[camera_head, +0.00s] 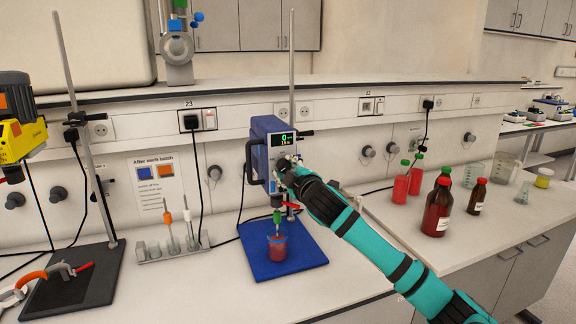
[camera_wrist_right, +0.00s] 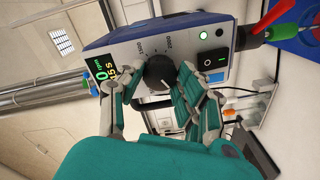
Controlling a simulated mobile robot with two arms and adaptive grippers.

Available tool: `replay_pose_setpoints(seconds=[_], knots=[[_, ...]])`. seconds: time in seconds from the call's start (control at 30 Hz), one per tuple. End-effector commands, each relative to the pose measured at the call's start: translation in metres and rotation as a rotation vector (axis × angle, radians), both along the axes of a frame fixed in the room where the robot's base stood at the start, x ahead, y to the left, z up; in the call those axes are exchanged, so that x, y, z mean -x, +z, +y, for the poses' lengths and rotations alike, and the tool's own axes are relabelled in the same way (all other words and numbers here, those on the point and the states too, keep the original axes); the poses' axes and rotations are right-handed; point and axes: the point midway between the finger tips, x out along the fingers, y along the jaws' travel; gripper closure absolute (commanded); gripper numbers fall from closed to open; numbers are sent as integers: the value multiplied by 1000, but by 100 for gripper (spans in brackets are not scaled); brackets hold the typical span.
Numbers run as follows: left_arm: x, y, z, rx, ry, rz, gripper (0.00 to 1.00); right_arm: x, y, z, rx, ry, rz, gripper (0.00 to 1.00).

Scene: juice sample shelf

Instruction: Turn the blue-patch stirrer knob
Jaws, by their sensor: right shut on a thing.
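The blue stirrer (camera_head: 262,140) hangs on an upright rod above a blue base plate (camera_head: 306,257). Its display reads 0 in both views. In the right wrist view its front panel shows a round black knob (camera_wrist_right: 159,72) with numbers around it. My right gripper (camera_wrist_right: 158,82) is shut on this knob, with fingers on both sides of it. In the head view my right gripper (camera_head: 287,170) is at the stirrer's front and hides the knob. My left gripper is not in view.
A beaker of red liquid (camera_head: 278,248) stands under the stirrer. A yellow stirrer (camera_head: 22,125) is at the far left, with clamps (camera_head: 40,280) below. A tool rack (camera_head: 172,248) stands between. Bottles (camera_head: 437,208) stand at right.

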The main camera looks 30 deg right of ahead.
Motion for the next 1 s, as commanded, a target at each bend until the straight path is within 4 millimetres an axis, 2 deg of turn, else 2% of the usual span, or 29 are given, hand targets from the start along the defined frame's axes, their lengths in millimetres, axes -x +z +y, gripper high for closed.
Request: replay_pose_setpoints(seconds=[0.53, 0.57, 0.7, 0.73, 1.0], knots=[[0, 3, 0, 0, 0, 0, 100, 0, 0, 0, 27, 0, 6, 97], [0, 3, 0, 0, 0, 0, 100, 0, 0, 0, 27, 0, 6, 64], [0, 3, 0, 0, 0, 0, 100, 0, 0, 0, 27, 0, 6, 45], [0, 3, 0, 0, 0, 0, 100, 0, 0, 0, 26, 0, 6, 42], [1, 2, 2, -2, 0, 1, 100, 1, 0, 0, 26, 0, 6, 42]])
